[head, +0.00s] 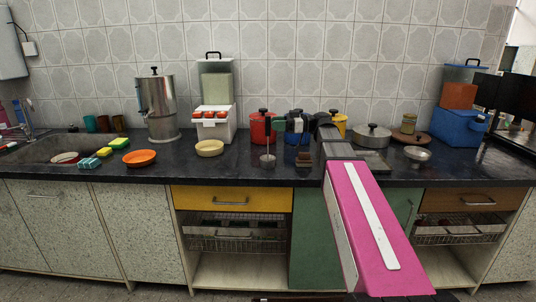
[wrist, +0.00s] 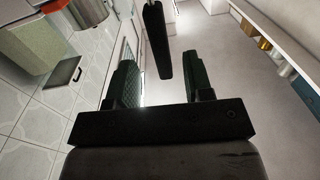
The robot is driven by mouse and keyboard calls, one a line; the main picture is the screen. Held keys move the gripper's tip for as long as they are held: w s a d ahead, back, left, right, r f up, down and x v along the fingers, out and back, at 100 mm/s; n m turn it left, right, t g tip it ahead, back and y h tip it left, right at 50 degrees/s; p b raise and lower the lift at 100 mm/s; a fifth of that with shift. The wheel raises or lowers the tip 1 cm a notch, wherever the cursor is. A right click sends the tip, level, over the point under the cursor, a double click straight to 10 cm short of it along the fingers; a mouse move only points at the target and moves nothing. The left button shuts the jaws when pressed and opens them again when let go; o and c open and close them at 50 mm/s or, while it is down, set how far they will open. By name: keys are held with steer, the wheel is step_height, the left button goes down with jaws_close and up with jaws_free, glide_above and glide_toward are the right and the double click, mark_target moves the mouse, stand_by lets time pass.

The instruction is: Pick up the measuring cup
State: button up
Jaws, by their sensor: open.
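A small steel cup (head: 268,161) with a thin upright handle stands on the dark counter, left of and below my gripper in the head view; it looks like the measuring cup. My gripper (head: 289,124) is over the counter, with its dark fingers apart. In the wrist view my gripper (wrist: 156,62) is open, and a long dark bar (wrist: 157,40) with a thin metal rod shows in line with the gap between the fingers. It may be the cup's handle; I cannot tell whether it is between the fingers or beyond them.
A red pot (head: 261,130), a yellow-topped pot (head: 340,121) and a lidded steel pot (head: 371,136) stand around my gripper. A small brown object (head: 303,159) sits right of the cup. A cream bowl (head: 209,148) is to the left and a steel bowl (head: 417,154) to the right.

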steer(key=shift+s+a+r, duration=0.1)
steer(key=shift+a, duration=1.25)
steer(key=shift+s+a, duration=0.1)
steer(key=shift+a, duration=1.25)
jaws_close()
